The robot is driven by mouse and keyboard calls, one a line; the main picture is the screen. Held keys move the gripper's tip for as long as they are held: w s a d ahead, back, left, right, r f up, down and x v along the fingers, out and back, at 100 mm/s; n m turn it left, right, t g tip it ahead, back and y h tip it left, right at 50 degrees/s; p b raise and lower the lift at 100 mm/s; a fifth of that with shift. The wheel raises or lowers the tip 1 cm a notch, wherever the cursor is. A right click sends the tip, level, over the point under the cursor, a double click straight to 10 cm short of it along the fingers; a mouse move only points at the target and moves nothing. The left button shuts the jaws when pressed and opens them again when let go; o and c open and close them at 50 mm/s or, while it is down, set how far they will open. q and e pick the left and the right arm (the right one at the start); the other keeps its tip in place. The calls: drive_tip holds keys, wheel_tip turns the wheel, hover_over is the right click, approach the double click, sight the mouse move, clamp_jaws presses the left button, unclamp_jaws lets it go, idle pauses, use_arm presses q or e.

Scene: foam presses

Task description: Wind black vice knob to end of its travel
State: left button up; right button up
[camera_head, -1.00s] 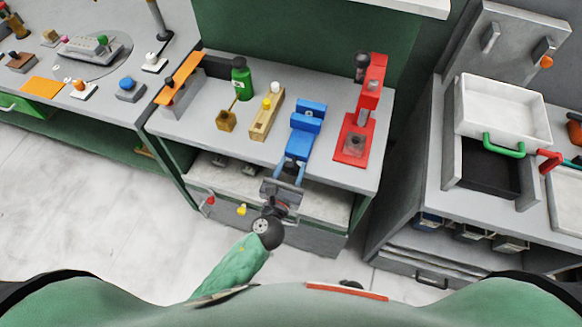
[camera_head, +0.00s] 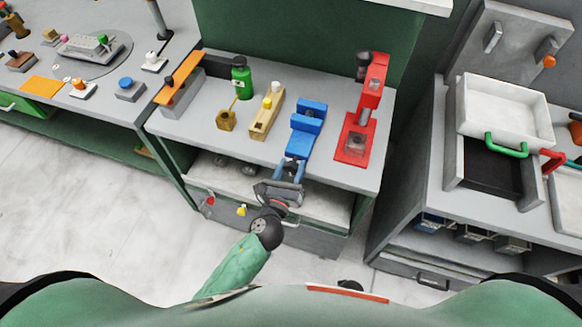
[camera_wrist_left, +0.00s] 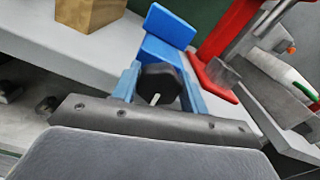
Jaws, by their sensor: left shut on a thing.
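The blue vice (camera_head: 306,128) stands at the front edge of the grey bench. Its black knob (camera_wrist_left: 160,85) shows in the left wrist view, facing me, with a pale mark line on its face. My left gripper (camera_head: 291,170) reaches up to the front of the vice. Its two blue fingers (camera_wrist_left: 191,92) lie on either side of the knob and are shut on it. My right gripper is not in view.
A red press (camera_head: 357,135) stands right of the vice. A wooden block with a yellow knob (camera_head: 266,118) and a green bottle (camera_head: 241,78) stand to the left. Below the bench top is an open shelf (camera_head: 322,200). The floor in front is clear.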

use_arm(q)
drive_tip(key=o, duration=0.8)
drive_tip(key=shift+o, duration=0.9)
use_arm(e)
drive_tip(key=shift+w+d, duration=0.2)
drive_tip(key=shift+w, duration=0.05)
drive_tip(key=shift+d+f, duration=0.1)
